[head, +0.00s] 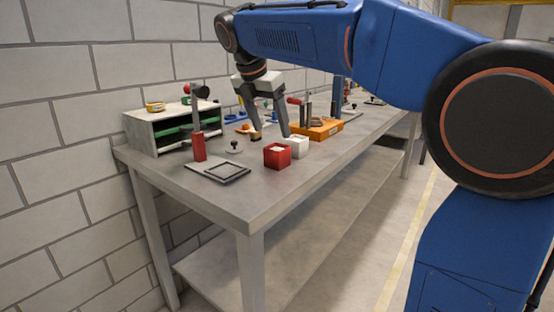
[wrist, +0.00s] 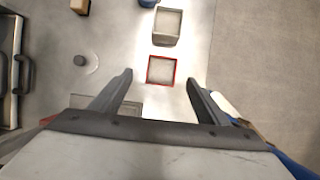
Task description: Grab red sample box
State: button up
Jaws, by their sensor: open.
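The red sample box (head: 277,159) is a small open-topped cube with pale grey fill, upright on the grey workbench (head: 245,200). My gripper (head: 271,137) is open and empty, pointing down above the bench, behind the red box in the head view. In the wrist view the red box (wrist: 149,70) shows as a thin red rim around grey fill. It lies between and slightly beyond the two fingertips of my gripper (wrist: 159,78), with room on both sides. The fingers do not appear to touch it. The exact height gap cannot be told.
A white box (head: 299,147) stands close beside the red one, and an orange tray (head: 322,130) lies behind. A tall red-based tool (head: 199,148), a flat dark frame (head: 224,171), a small knobbed disc (head: 234,148) and a grey shelf unit (head: 142,133) stand left.

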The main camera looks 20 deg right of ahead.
aim_at(277, 148)
jog(key=shift+s+x, duration=0.15)
jog(key=shift+x, duration=2)
jog(key=shift+s+x, duration=0.15)
jog(key=shift+x, duration=2)
jog(key=shift+a+f, duration=0.1)
jog(key=shift+a, duration=0.05)
jog(key=shift+c, duration=0.4)
jog(key=c, duration=1.2)
jog(key=shift+c, duration=0.2)
